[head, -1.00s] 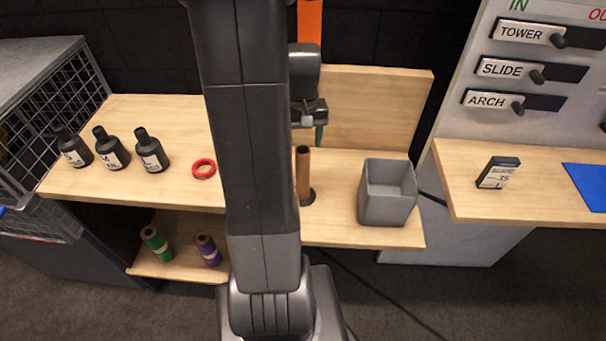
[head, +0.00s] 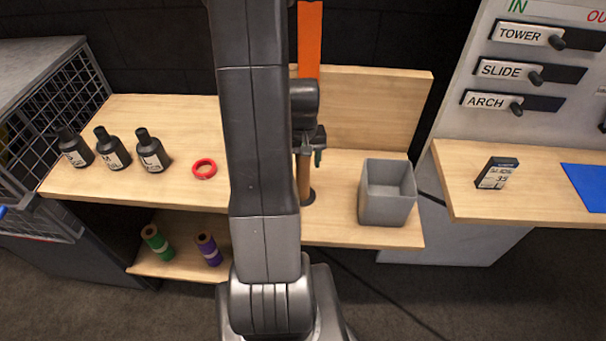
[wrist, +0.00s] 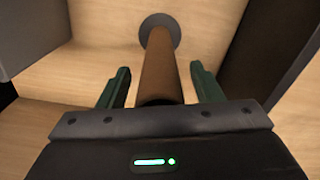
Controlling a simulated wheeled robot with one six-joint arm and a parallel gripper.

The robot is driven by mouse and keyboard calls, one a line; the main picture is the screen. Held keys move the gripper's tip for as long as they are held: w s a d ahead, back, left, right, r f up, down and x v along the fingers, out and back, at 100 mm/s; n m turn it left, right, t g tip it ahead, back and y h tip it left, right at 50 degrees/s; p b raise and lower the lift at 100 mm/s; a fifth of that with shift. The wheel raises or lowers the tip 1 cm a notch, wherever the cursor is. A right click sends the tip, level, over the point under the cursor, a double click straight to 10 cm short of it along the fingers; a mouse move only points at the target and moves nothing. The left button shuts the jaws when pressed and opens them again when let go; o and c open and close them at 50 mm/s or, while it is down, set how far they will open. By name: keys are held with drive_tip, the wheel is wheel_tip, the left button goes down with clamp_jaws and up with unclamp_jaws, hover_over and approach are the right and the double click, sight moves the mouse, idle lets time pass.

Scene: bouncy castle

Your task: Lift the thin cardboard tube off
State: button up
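The thin brown cardboard tube (head: 304,180) stands upright on a dark round base (head: 309,196) on the wooden bench. My gripper (head: 309,158) is at the tube's upper part, with my arm hiding some of it on the left. In the wrist view the tube (wrist: 160,70) runs between the two green fingers of my gripper (wrist: 160,85). The fingers are apart, with a gap on each side of the tube. The round base (wrist: 160,28) shows at the tube's far end.
A grey open bin (head: 386,205) stands right of the tube. A red ring (head: 204,169) and several black bottles (head: 112,152) are on the left of the bench. Green (head: 157,243) and purple (head: 208,249) rolls sit on the lower shelf. A wooden back panel (head: 375,110) rises behind.

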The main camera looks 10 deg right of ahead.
drive_tip(key=c, duration=1.3)
drive_tip(key=shift+o, duration=0.2)
drive_tip(key=shift+r, duration=0.1)
wheel_tip(320, 180, up, 18)
